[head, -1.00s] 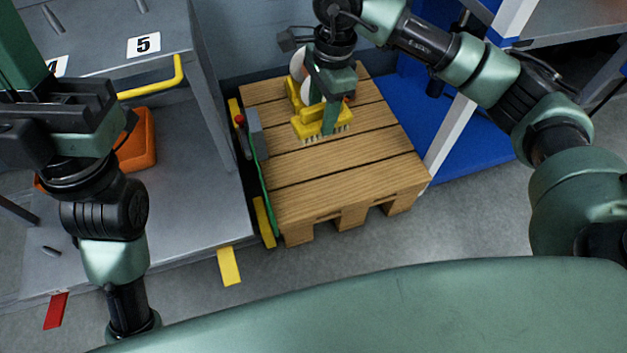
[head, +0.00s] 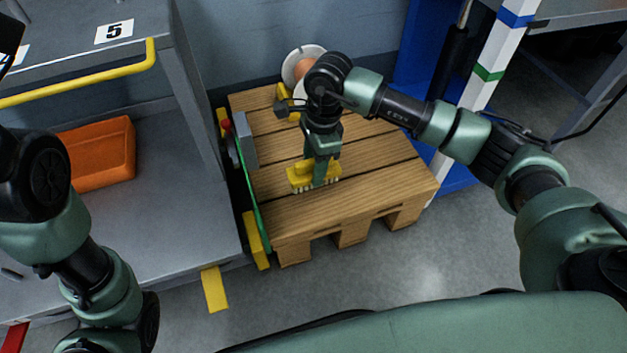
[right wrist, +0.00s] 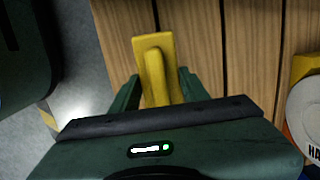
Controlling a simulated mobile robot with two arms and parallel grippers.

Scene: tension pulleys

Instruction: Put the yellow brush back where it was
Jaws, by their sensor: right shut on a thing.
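The yellow brush (head: 298,177) is at the wooden pallet (head: 390,185), over its front half, bristles down. I cannot tell whether the bristles touch the boards. My right gripper (head: 320,178) reaches down from above and is shut on the brush. In the right wrist view the brush (right wrist: 152,62) stands between the two green fingers of my right gripper (right wrist: 158,88). The fingers hide part of the brush in the head view. My left arm is at the left edge, and its jaws are not visible.
A second yellow object (head: 285,102) and a round white disc (head: 291,68) are at the pallet's back. A grey block (head: 248,140) and green rod stand along its left edge. An orange bin (head: 95,152) is on the left shelf. A white post (head: 492,60) rises at right.

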